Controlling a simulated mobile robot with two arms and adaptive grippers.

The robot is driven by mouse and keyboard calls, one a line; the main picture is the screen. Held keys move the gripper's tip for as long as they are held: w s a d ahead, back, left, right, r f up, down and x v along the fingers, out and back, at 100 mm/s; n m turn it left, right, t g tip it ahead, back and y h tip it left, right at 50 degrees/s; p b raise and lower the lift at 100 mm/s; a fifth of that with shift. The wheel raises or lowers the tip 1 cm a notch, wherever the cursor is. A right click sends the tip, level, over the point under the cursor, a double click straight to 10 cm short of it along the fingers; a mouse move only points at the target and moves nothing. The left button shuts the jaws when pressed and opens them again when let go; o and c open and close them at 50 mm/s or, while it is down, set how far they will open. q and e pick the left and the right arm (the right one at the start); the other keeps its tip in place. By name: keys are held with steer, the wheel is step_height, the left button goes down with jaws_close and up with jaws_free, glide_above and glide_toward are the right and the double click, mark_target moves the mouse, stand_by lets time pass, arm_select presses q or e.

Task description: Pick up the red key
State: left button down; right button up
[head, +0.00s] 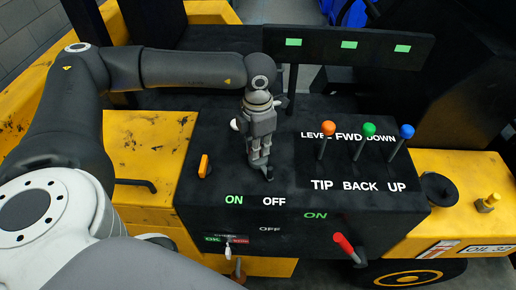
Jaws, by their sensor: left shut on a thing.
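A red handle (344,247), which looks like the red key, sticks out at a tilt from the lower front of the black control box, right of the ON and OFF labels. My left gripper (264,172) is apart from it, up and to the left, above the box's top face. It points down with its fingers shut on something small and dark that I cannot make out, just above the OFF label. My right gripper is not in view.
The black control box (215,140) carries an orange switch (204,166) and levers with orange (328,128), green (369,129) and blue (407,131) knobs. A dark panel with green lights (349,45) stands behind. Yellow bodywork (150,150) lies on both sides.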

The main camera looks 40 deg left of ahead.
arm_select(q)
steer(key=shift+r, duration=0.1)
steer(key=shift+r, duration=0.25)
step_height(320, 180, up, 2)
steer(key=shift+b, duration=0.4)
steer(key=s+d+r+b, duration=0.5)
steer(key=d+r, duration=0.5)
steer(key=d, duration=0.3)
steer(key=shift+r, duration=0.2)
steer(key=shift+b, duration=0.4)
